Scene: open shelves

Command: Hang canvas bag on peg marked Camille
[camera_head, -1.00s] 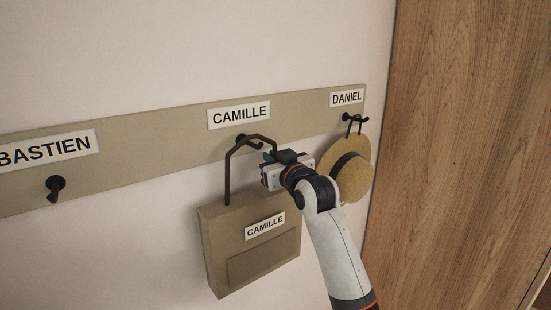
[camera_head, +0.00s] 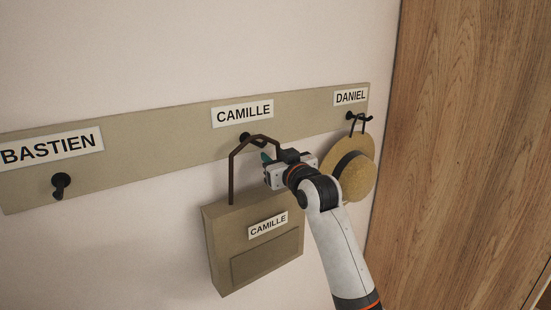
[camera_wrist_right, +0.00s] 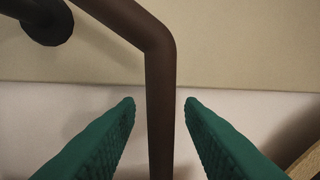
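The tan canvas bag (camera_head: 268,248), labelled CAMILLE, hangs upright against the wall below the board. The top of its stiff brown handle (camera_head: 232,178) passes at the dark peg (camera_head: 245,138) under the CAMILLE sign (camera_head: 242,113). The handle looks looped over this peg, but exact contact is hard to see. My right gripper (camera_head: 266,158) is at the handle's right side. In the right wrist view its green fingers (camera_wrist_right: 158,105) stand apart on either side of the handle (camera_wrist_right: 160,85), with gaps on both sides. The peg (camera_wrist_right: 45,20) shows there at upper left. My left gripper is not in view.
A straw hat (camera_head: 356,178) hangs from the DANIEL peg (camera_head: 357,118), close behind my right wrist. The BASTIEN peg (camera_head: 61,185) at left is empty. A wooden panel (camera_head: 460,150) stands at right. The wall left of the bag is clear.

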